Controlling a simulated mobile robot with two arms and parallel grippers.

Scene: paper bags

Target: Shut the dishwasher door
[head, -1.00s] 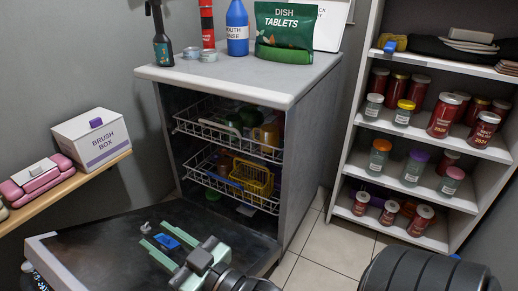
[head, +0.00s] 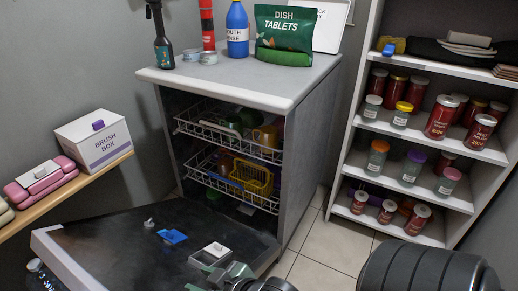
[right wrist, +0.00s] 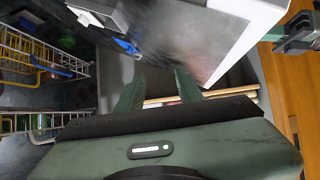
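The dishwasher (head: 298,150) stands in the middle of the head view, its front open and racks inside. Its door (head: 110,240) is folded down, dark inside with a pale rim; the door also shows in the right wrist view (right wrist: 235,40). My right gripper (head: 208,283) is at the bottom of the head view, partly cut off, by the door's near part. In the right wrist view its two green fingers (right wrist: 158,92) are apart with nothing between them, near the door's edge. A grey-green part (right wrist: 300,35) at top right there may be my left gripper; its fingers are unclear.
The upper rack (head: 225,130) and lower rack (head: 235,185) hold dishes and sit inside the cabinet. A blue piece (head: 172,237) is on the door. A shelf of jars (head: 425,145) stands right; a wooden shelf with a brush box (head: 95,142) is left. Tiled floor (head: 325,250) shows between.

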